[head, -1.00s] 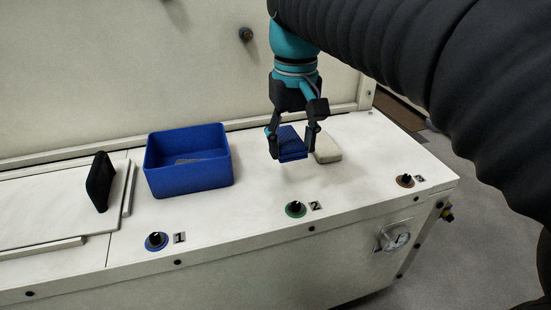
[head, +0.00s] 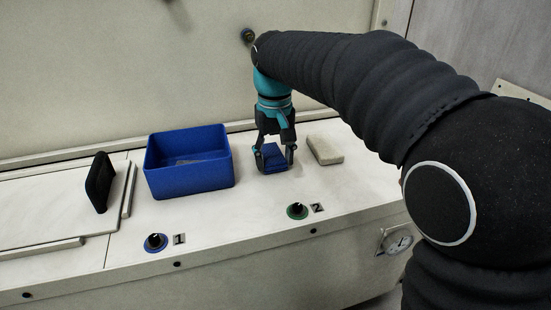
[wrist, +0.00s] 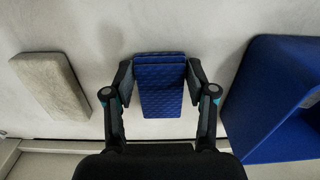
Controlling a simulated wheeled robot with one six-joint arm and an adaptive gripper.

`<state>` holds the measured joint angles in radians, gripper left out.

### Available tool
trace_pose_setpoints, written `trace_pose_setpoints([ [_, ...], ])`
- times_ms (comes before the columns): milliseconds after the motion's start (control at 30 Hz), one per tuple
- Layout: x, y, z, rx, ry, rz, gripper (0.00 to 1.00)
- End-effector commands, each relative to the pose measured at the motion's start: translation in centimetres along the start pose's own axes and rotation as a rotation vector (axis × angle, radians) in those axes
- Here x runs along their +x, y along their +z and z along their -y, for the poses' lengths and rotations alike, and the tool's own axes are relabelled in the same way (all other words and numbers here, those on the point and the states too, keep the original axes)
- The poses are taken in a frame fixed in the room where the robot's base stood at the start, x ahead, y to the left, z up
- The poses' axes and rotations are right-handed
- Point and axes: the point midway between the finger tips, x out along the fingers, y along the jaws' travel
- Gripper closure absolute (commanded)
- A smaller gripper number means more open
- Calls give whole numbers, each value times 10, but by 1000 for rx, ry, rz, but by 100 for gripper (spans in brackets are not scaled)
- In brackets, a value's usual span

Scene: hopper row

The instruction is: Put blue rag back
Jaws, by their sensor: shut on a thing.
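The blue rag (head: 272,160) is a folded, quilted blue cloth. My gripper (head: 273,158) is shut on it, with one finger on each side. In the wrist view the rag (wrist: 160,88) sits between the two fingers of my gripper (wrist: 160,85). It is close over the white top; I cannot tell whether it touches it. The blue bin (head: 190,180) stands just left of the gripper in the head view, open at the top, with something greyish on its floor. The bin also shows at the right of the wrist view (wrist: 262,100).
A beige block (head: 325,150) lies right of my gripper. A black upright handle (head: 99,182) stands on a panel left of the bin. Knobs 1 (head: 156,242) and 2 (head: 297,210) line the front edge. The back wall (head: 120,70) rises close behind.

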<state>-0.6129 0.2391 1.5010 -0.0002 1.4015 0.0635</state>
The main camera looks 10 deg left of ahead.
Motion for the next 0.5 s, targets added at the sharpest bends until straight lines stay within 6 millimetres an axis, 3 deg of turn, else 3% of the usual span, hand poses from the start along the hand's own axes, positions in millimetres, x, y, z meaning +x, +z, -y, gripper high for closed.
trace_pose_setpoints([
  [367,4,0,0,-1,0,-1,83],
  [400,3,0,0,-1,0,-1,36],
  [467,3,0,0,-1,0,-1,21],
  [500,3,0,0,-1,0,-1,19],
])
